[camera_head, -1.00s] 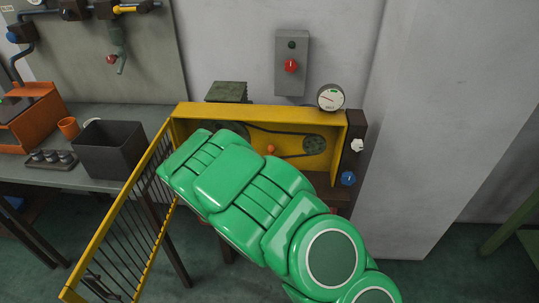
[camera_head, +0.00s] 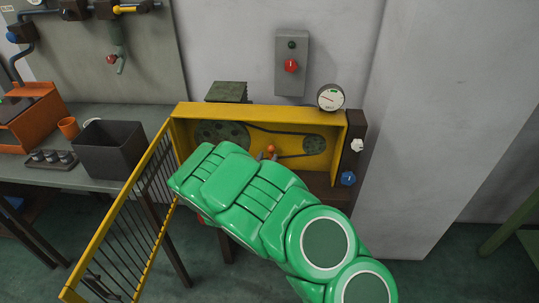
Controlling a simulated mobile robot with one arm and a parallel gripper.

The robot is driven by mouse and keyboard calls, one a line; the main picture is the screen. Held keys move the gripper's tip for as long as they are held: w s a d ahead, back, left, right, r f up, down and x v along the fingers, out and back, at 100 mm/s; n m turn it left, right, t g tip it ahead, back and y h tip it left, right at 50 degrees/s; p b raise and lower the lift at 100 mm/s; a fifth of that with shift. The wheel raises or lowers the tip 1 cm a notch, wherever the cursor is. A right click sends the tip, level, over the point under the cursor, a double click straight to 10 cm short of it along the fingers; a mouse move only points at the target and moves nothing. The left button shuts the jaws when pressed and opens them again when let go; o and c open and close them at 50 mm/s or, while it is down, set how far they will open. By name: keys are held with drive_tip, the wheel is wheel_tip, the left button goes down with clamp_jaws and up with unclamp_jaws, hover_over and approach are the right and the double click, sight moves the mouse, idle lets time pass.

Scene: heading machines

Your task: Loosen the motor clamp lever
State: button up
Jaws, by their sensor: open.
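The clamp lever shows as a small orange knob (camera_head: 271,148) inside the open yellow machine housing (camera_head: 255,111), between the two pulleys. The rest of the lever is hidden behind my green arm. Small grey tips of my gripper (camera_head: 267,156) show just past the arm, right at the knob, one on each side as far as can be seen. The gripper is open; whether it touches the knob cannot be told. Most of the gripper is hidden by the arm.
A large pulley (camera_head: 222,133) and a small pulley (camera_head: 313,145) carry a dark belt. The barred yellow guard (camera_head: 118,222) stands open at left. A blue knob (camera_head: 348,179) and white knob (camera_head: 357,145) sit at right. A grey bin (camera_head: 108,150) stands on the bench.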

sight(270, 152)
drive_tip(key=shift+w+d, duration=0.2)
drive_tip(key=shift+w, duration=0.6)
drive_tip(key=shift+w+d, duration=0.15)
drive_tip(key=shift+w, duration=0.6)
clamp_jaws()
